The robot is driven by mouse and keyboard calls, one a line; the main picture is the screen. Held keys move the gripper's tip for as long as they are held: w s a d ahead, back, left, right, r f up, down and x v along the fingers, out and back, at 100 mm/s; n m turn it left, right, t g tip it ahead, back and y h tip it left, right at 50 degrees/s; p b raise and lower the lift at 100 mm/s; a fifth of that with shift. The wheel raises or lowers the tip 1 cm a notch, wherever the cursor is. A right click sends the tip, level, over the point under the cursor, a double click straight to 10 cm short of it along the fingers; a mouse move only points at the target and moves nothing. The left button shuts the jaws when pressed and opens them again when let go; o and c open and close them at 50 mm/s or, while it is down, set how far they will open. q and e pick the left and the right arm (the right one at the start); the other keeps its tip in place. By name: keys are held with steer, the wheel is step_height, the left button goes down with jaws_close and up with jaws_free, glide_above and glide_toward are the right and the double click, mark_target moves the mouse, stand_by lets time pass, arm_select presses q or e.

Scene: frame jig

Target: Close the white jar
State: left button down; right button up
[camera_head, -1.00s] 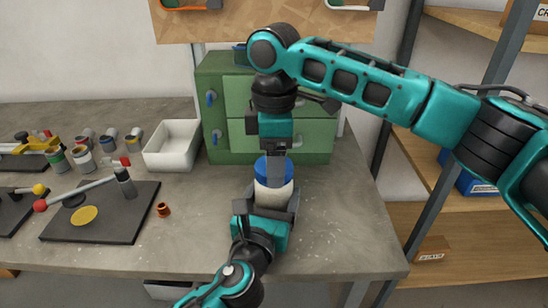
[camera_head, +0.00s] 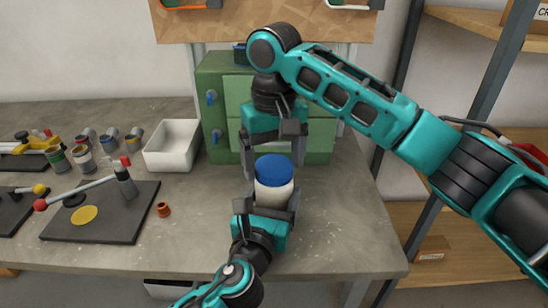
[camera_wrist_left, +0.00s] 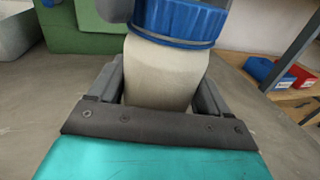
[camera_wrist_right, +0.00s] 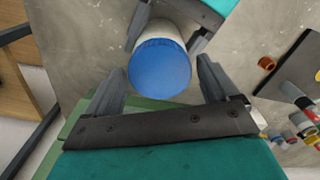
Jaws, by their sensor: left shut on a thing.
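The white jar (camera_head: 273,197) stands on the grey bench with the blue lid (camera_head: 273,169) on its top. My left gripper (camera_head: 270,204) is shut on the jar's body from the front; the left wrist view shows its fingers on both sides of the jar (camera_wrist_left: 165,72). My right gripper (camera_head: 275,160) points down above and just behind the lid, its fingers spread wide. In the right wrist view the lid (camera_wrist_right: 160,68) sits just beyond the open fingertips, with nothing between the fingers. Whether the lid is fully tight cannot be told.
A green drawer cabinet (camera_head: 222,90) stands behind the jar. A white bin (camera_head: 172,147) is to its left. A dark mat (camera_head: 115,230) with a yellow disc and a small copper-coloured ring (camera_head: 163,209) lie further left. The bench right of the jar is clear.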

steer(key=shift+o, duration=0.9)
step_height(320, 180, up, 12)
arm_select(q)
jaws_free()
steer(key=shift+s, duration=0.1)
steer(key=v, duration=1.2)
steer(key=shift+s+a+p, duration=0.1)
steer(key=shift+s+p, duration=0.25)
steer(key=shift+p, duration=0.05)
arm_select(e)
steer(key=shift+r, duration=0.4)
